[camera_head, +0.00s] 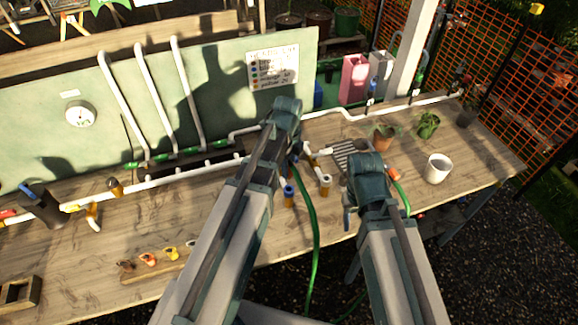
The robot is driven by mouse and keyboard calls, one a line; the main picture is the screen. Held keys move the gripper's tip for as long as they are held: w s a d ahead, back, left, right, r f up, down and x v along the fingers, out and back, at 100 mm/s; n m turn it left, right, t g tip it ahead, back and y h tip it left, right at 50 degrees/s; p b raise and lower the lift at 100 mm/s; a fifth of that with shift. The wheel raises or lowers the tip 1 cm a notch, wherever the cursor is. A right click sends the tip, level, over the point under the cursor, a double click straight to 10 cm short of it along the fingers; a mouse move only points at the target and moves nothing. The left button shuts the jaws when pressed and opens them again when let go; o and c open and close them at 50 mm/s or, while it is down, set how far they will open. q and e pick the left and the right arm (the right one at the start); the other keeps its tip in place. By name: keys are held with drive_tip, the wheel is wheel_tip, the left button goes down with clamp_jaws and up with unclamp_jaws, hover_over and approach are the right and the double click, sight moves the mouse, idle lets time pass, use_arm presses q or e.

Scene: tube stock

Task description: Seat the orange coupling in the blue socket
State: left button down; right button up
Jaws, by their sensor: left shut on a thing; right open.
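My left gripper (292,168) is over the middle of the bench. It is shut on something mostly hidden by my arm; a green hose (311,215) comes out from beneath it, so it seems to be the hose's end. A small upright fitting with a blue top (289,191), likely the blue socket, stands just below it. Beside it stands a white fitting with a yellow-brown base (325,184). My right gripper (350,218) is open, to the right of these. An orange piece (392,174) shows behind my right arm, by another green length; I cannot tell whether it is the coupling.
A wooden strip (140,276) at front left carries several coloured fittings, one orange (148,259). White pipes (155,186) run along the back. A white cup (437,168) and potted plants (384,136) stand on the right.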

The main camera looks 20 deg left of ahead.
use_arm(q)
drive_tip(key=shift+f+b, duration=2.2)
drive_tip(key=shift+f, duration=0.25)
drive_tip(key=shift+s+f+b, duration=0.1)
drive_tip(key=shift+f+b, duration=1.8)
drive_tip(key=shift+b, duration=0.05)
drive_tip(key=shift+c, duration=1.8)
unclamp_jaws()
drive_tip(key=shift+r, duration=0.15)
wheel_tip(320, 180, up, 14)
drive_tip(key=p, duration=1.4)
drive_tip(key=shift+f, duration=0.25)
